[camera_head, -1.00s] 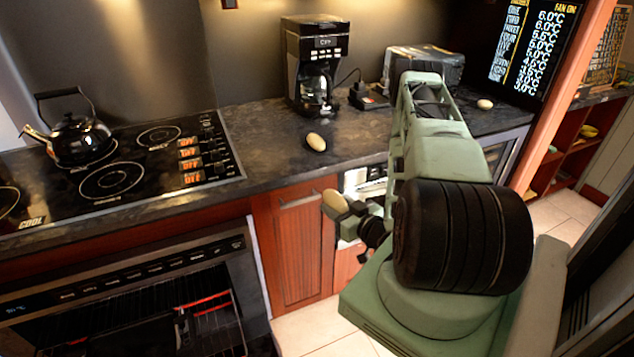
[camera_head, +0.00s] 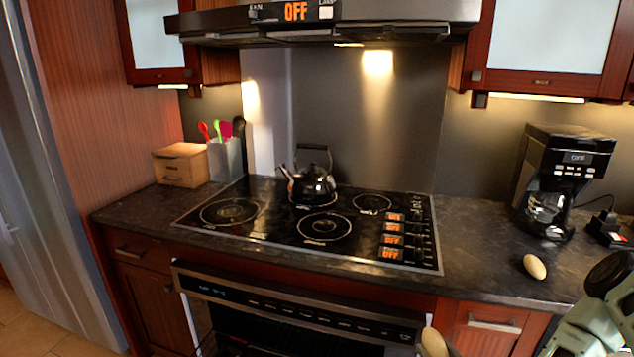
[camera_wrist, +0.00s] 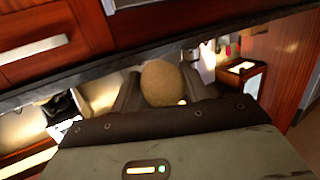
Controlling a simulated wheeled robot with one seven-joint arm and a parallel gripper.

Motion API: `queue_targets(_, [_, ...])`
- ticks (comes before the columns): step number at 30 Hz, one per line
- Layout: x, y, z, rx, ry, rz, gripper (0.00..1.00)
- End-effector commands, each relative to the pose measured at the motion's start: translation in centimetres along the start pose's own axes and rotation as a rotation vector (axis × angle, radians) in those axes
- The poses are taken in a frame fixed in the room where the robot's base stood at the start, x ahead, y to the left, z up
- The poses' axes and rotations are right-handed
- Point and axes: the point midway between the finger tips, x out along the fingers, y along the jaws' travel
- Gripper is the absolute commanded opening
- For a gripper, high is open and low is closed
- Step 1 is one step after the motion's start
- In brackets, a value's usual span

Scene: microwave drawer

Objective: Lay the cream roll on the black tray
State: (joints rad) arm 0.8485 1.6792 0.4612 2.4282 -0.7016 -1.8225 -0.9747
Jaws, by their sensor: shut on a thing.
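My gripper (camera_wrist: 160,92) is shut on a cream roll (camera_wrist: 161,83), which sits between the two dark fingers in the wrist view. In the head view the held roll (camera_head: 434,343) shows at the bottom edge, in front of the counter and at the right side of the oven; most of the gripper is cut off there. A similar cream roll (camera_head: 534,266) lies on the counter, in front of the coffee maker. I cannot make out a black tray in the current views; the inside of the oven is dark and mostly cut off.
The oven (camera_head: 300,312) below the counter appears open at the front. A black kettle (camera_head: 311,184) stands on the cooktop (camera_head: 270,245). A coffee maker (camera_head: 555,180) stands at the right, a wooden box (camera_head: 181,165) at the left. Bare counter (camera_head: 475,225) lies right of the cooktop.

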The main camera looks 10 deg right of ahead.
Motion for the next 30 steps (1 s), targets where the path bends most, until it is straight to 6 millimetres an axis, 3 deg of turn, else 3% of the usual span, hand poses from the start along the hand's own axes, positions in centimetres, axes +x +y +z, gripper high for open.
queue_targets(5, [0.3,-0.9,0.0,-0.001,0.001,-0.01,0.23])
queue_targets(10, [-0.1,0.4,-0.1,-0.004,0.001,0.005,0.23])
queue_targets(14, [-1.6,4.2,-0.2,-0.004,-0.001,0.044,0.23])
queue_targets(21, [-6.3,13.2,-1.4,0.013,-0.004,0.158,0.23])
queue_targets(25, [-8.5,16.4,-2.3,0.025,-0.003,0.207,0.23])
queue_targets(30, [-9.9,18.3,-2.9,0.035,0.0,0.24,0.23])
